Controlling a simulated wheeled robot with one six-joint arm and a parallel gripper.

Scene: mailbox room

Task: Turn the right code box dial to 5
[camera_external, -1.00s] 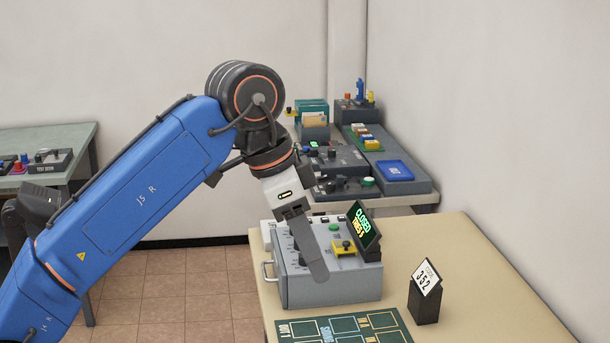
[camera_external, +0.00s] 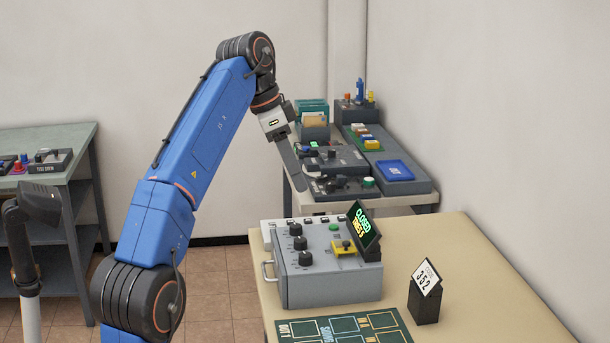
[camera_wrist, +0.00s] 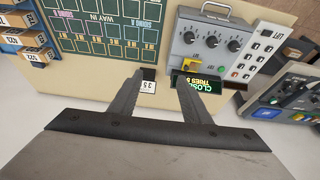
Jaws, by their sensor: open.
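The grey code box (camera_external: 330,285) stands on the beige table, with a handle on its left side and three black dials in a row. The dial nearest the camera (camera_external: 305,258), apparently the right one, also shows at the left of the row in the wrist view (camera_wrist: 188,37). Its setting is too small to read. The box's sign (camera_external: 364,226) reads "CLOSED" and "TRIES", with a digit I cannot read surely.
A black block with a "352" card (camera_external: 427,280) stands right of the box. A green chart (camera_external: 345,325) lies in front. A back table holds grey panels and a blue tray (camera_external: 395,170). The beige table's right part is clear.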

